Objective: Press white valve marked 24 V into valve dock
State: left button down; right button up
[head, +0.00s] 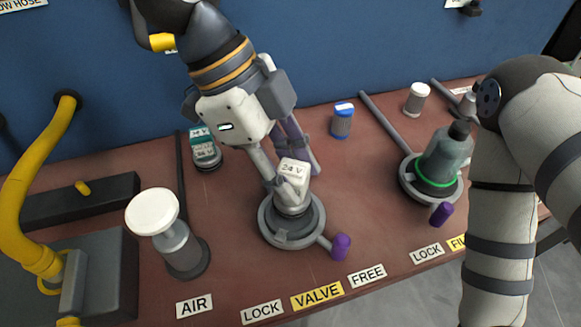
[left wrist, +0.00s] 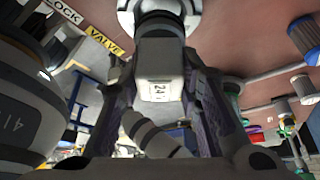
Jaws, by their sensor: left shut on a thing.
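The white valve marked 24 V (head: 294,172) stands upright at the valve dock (head: 270,237), a round grey ring with a purple-tipped lever (head: 340,246). My left gripper (head: 288,187) comes down from above and is shut on the valve's white block. In the left wrist view the white block (left wrist: 155,92) lies between the two fingers, with the dock (left wrist: 125,18) just beyond it. The valve's lower part is inside the ring; I cannot tell how deep it sits. The purple lever points to the right, near the FREE label (head: 367,276). My right gripper does not show; my right arm is at the right.
A green filter-like cylinder (head: 445,155) stands in another dock at the right. A white-topped plunger (head: 153,212) stands at the left by the AIR label. A teal-labelled part (head: 204,148), a blue-topped jar (head: 342,122) and a white-topped jar (head: 416,99) stand behind.

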pick_arm(q)
jog(key=shift+f, duration=2.1)
jog(key=c, duration=1.1)
grip_release()
jog(key=v, duration=1.2)
jog(key=shift+d, duration=0.1)
jog(key=shift+f, duration=0.1)
